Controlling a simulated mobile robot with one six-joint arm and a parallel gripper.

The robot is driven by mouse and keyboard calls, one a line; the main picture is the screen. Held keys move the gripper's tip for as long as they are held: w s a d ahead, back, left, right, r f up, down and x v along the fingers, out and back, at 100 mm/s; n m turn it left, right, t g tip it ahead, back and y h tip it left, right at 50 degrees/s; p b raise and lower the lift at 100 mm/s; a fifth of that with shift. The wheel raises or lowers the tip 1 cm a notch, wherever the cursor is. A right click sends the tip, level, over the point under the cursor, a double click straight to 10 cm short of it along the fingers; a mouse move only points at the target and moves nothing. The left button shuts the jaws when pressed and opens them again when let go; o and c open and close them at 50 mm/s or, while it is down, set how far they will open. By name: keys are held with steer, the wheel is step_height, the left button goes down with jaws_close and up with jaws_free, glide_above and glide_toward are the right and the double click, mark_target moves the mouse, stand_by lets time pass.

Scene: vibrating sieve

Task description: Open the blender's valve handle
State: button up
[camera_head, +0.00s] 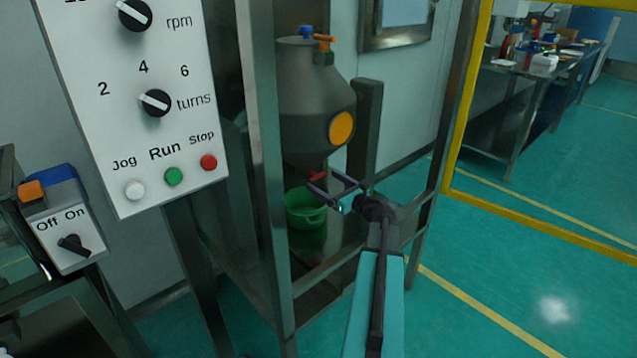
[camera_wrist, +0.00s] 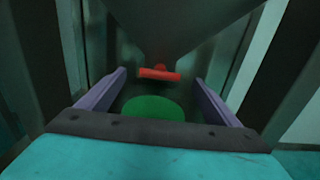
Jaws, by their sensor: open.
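The blender (camera_head: 300,115) is a grey vessel with a cone-shaped bottom, held in a metal frame. Its red valve handle (camera_head: 317,176) sits under the cone. In the wrist view the handle (camera_wrist: 158,73) is a red bar lying crosswise, roughly centred between and beyond my fingers. My gripper (camera_head: 324,178) is open, with its purple fingers pointing toward the handle from the right. The fingers (camera_wrist: 160,80) are on either side of the handle in the wrist view, with gaps on both sides. I see no contact with the handle. The valve body is mostly hidden.
A green bucket (camera_head: 305,210) stands below the valve. A metal post (camera_head: 262,150) rises left of the blender, and a lower rail (camera_head: 340,285) crosses in front. A control panel (camera_head: 140,120) is at the left. Open teal floor (camera_head: 520,270) lies to the right.

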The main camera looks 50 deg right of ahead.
mark_target(315, 176)
steer(key=shift+w+d, duration=0.1)
steer(key=shift+w, duration=1.3)
